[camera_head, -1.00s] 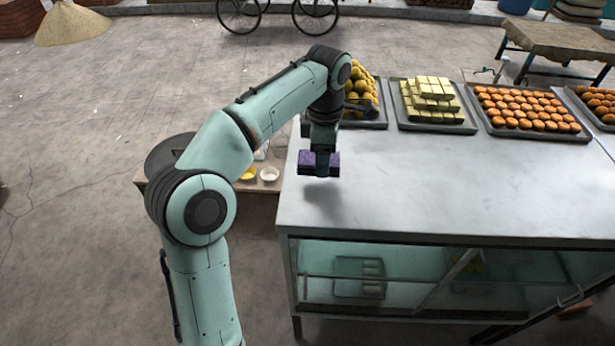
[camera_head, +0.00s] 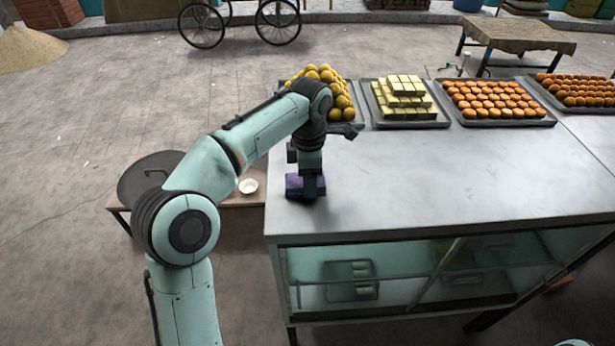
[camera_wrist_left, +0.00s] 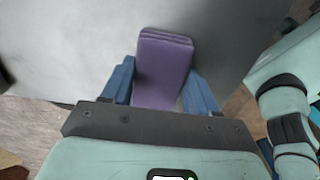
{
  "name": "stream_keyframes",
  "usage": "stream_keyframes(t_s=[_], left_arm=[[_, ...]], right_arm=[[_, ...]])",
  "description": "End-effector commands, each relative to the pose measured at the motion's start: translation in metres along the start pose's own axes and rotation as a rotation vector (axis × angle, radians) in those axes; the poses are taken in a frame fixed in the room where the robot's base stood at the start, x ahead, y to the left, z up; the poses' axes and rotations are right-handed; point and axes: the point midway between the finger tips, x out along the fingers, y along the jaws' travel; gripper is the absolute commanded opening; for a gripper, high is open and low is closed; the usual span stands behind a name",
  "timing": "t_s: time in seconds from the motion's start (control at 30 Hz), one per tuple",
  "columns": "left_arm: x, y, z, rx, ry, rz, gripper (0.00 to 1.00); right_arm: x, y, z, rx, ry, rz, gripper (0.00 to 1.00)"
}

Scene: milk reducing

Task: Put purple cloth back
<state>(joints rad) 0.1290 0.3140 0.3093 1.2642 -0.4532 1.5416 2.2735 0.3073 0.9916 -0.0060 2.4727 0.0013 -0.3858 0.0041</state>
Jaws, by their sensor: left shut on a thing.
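The purple cloth (camera_head: 294,187) is a small folded block near the left end of the grey metal counter top (camera_head: 420,185). My left gripper (camera_head: 313,188) is shut on it from above. In the left wrist view the cloth (camera_wrist_left: 163,65) sits between the two blue fingers of the left gripper (camera_wrist_left: 160,88). The cloth is at or just above the counter surface; I cannot tell if it touches. My right gripper is not in view.
Trays of yellow balls (camera_head: 340,100), pale blocks (camera_head: 405,103) and orange sweets (camera_head: 495,102) line the counter's back edge. A low table with a dark round lid (camera_head: 150,178) and a white bowl (camera_head: 248,186) stands left. The counter's middle is clear.

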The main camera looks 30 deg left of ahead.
Motion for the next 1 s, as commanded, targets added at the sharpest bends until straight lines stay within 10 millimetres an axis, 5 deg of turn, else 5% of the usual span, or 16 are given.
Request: stream_keyframes(t_s=[0.07, 0.1, 0.17, 0.57, 0.8, 1.0], left_arm=[[0.004, 0.000, -0.001, -0.001, 0.002, -0.001, 0.34], [0.003, 0.000, -0.001, -0.001, 0.002, -0.001, 0.72], [0.003, 0.000, -0.001, -0.001, 0.002, -0.001, 0.84], [-0.007, 0.000, 0.000, -0.001, 0.000, 0.001, 0.84], [-0.059, 0.002, 0.001, 0.000, -0.004, 0.009, 0.84], [-0.093, 0.001, 0.001, 0.000, -0.001, 0.003, 0.84]], right_arm=[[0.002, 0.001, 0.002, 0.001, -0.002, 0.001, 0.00], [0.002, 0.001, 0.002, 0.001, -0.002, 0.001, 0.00], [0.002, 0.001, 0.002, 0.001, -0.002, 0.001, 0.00], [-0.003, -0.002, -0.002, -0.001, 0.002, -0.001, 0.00], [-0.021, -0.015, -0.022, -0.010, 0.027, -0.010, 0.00], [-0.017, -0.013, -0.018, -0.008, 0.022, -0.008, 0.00]])
